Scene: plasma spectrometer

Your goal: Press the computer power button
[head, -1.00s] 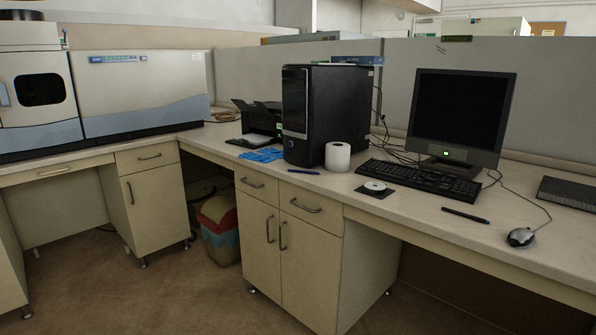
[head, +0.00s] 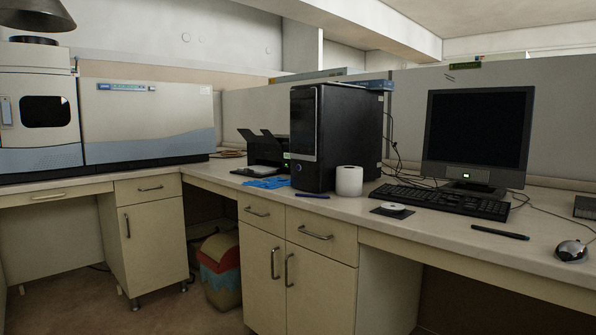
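The black computer tower (head: 345,138) stands upright on the bench, left of the monitor. Its narrow front panel (head: 303,130) faces left toward me, with a lighter strip on it; the power button is too small to make out for certain. The monitor (head: 478,133) has a dark screen and a small green light on its base. Neither of my grippers is in the head view.
A white paper roll (head: 349,181) stands just in front of the tower. A blue pen (head: 312,196), blue gloves (head: 265,183) and a black printer (head: 265,150) lie near it.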

